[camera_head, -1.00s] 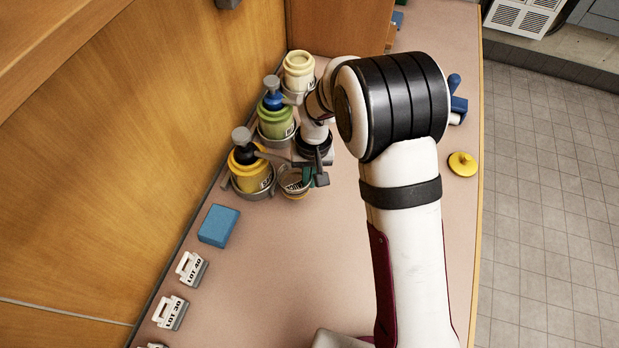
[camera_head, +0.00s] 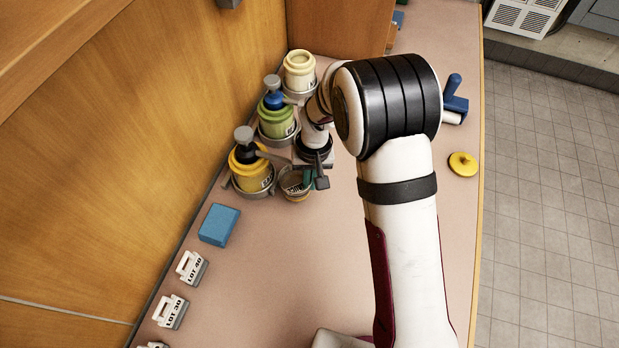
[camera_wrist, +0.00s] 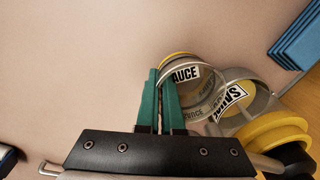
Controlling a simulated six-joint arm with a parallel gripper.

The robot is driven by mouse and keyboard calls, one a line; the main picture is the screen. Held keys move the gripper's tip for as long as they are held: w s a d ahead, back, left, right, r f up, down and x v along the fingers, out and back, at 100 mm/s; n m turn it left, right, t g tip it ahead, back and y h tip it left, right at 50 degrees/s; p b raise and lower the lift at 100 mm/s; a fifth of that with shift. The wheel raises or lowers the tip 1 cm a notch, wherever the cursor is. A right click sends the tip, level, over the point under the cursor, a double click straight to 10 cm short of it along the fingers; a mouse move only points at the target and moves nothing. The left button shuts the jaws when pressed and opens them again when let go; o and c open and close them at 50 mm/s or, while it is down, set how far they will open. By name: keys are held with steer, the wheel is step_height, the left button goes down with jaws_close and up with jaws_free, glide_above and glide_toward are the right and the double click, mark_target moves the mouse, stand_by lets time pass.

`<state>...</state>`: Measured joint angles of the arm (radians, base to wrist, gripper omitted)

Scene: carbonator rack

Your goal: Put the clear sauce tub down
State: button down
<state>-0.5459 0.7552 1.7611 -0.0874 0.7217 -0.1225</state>
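The clear sauce tub (camera_head: 294,191) is a small see-through cup with a SAUCE label and a yellow band. It is in front of the yellow pump bottle's ring holder, close beside it. It also shows in the wrist view (camera_wrist: 185,76). My gripper (camera_wrist: 160,100) has teal fingers close together at the tub's left wall, apparently shut on that wall. In the head view, my gripper (camera_head: 309,178) is at the tub's right side, partly hidden by my arm. I cannot tell whether the tub's base touches the counter.
A yellow pump bottle (camera_head: 252,172), a green pump bottle (camera_head: 277,122) and a cream jar (camera_head: 299,72) stand in ring holders along the wall. A blue block (camera_head: 219,225) and white lot tags (camera_head: 191,267) lie nearer. A yellow lid (camera_head: 462,164) is right. The middle counter is clear.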

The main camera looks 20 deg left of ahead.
steer(key=shift+f, duration=0.85)
steer(key=c, duration=1)
jaws_free()
steer(key=r, duration=1)
steer(key=d+r, duration=0.1)
steer(key=r, duration=0.4)
steer(key=shift+w+r, duration=0.2)
steer(key=shift+r, duration=0.2)
